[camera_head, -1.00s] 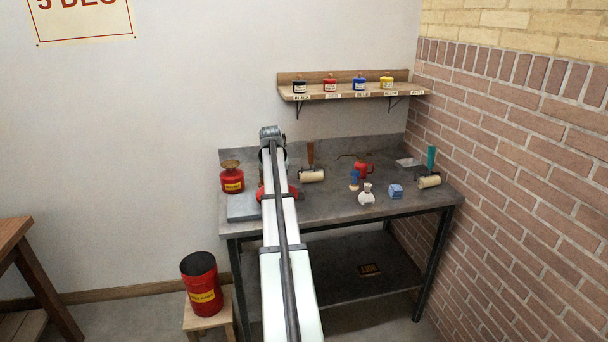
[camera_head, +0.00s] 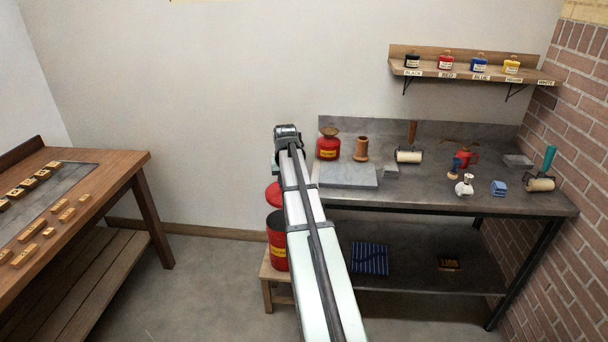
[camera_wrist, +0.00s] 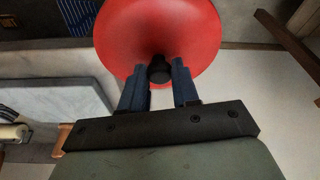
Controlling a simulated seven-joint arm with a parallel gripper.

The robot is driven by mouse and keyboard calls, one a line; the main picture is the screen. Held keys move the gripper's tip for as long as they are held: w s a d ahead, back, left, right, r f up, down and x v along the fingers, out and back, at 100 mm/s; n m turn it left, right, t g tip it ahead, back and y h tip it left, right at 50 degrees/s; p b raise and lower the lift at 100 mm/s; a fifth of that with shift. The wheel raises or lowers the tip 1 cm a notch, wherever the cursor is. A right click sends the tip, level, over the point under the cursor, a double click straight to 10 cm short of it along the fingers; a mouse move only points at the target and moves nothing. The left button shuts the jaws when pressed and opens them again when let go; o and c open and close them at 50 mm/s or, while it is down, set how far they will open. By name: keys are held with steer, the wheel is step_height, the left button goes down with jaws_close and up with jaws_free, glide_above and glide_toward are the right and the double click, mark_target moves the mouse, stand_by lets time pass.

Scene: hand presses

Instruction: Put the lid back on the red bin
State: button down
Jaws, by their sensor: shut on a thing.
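The red lid (camera_head: 273,194) is in the head view, partly hidden behind my arm, and appears just above the open red bin (camera_head: 277,255). The bin is upright, its right side hidden by my arm. The lid seems apart from the rim; how well it lines up is hard to tell. In the wrist view, my gripper (camera_wrist: 159,76) is shut on the dark knob (camera_wrist: 159,73) of the lid, whose red disc (camera_wrist: 160,28) spreads beyond the fingers. In the head view my arm hides the gripper.
The bin stands on a small wooden stool (camera_head: 268,278). To the right is the grey bench (camera_head: 420,186) with a red can (camera_head: 328,146), a grey slab (camera_head: 347,175) and rollers. A wooden table (camera_head: 100,185) stands left. Floor between table and stool is clear.

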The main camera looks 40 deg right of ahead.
steer(key=w+d+f+n, duration=0.2)
steer(key=w+f, duration=0.2)
steer(key=f, duration=0.4)
steer(key=w+d+f+n+y, duration=0.1)
steer(key=w+d+f+n, duration=0.1)
steer(key=w+f, duration=0.3)
steer(key=w+d+f+n, duration=0.2)
steer(key=w+d+f, duration=0.1)
steer(key=f, duration=1)
steer(key=shift+w+n+t+y, duration=0.3)
steer(key=shift+w+n+y, duration=0.1)
steer(key=shift+w, duration=0.5)
steer(key=shift+f, duration=0.2)
stand_by(0.7)
steer(key=c, duration=0.8)
jaws_free()
steer(key=shift+o, duration=0.6)
steer(key=o, duration=0.4)
